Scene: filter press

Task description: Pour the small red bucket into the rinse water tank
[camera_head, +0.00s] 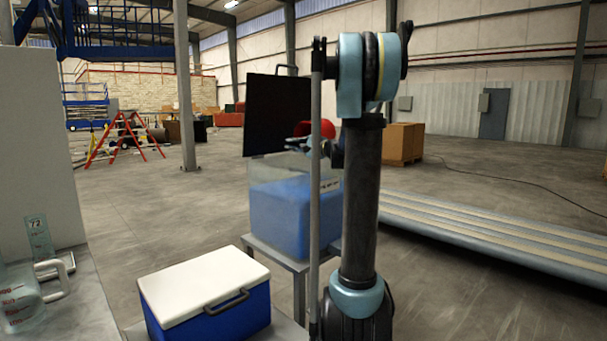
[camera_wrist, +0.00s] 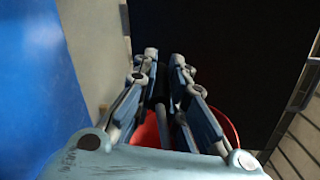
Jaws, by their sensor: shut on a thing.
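The small red bucket (camera_head: 327,129) is held above the tank, partly hidden by my arm in the head view. Its red rim and side also show behind the fingers in the wrist view (camera_wrist: 231,128). My gripper (camera_head: 304,147) is shut on the bucket; its fingers fill the middle of the wrist view (camera_wrist: 164,60). I cannot tell how far the bucket is tilted or what it holds. The rinse water tank (camera_head: 262,172) is a clear box with blue water, standing on a grey stand. The blue water (camera_wrist: 38,85) fills the left of the wrist view.
A black upright panel (camera_head: 277,115) rises at the tank's back left. A blue cooler with a white lid (camera_head: 205,288) stands in front of the tank. A clear measuring jug (camera_head: 18,298) stands at the far left. A ribbed metal platform (camera_head: 480,235) lies to the right.

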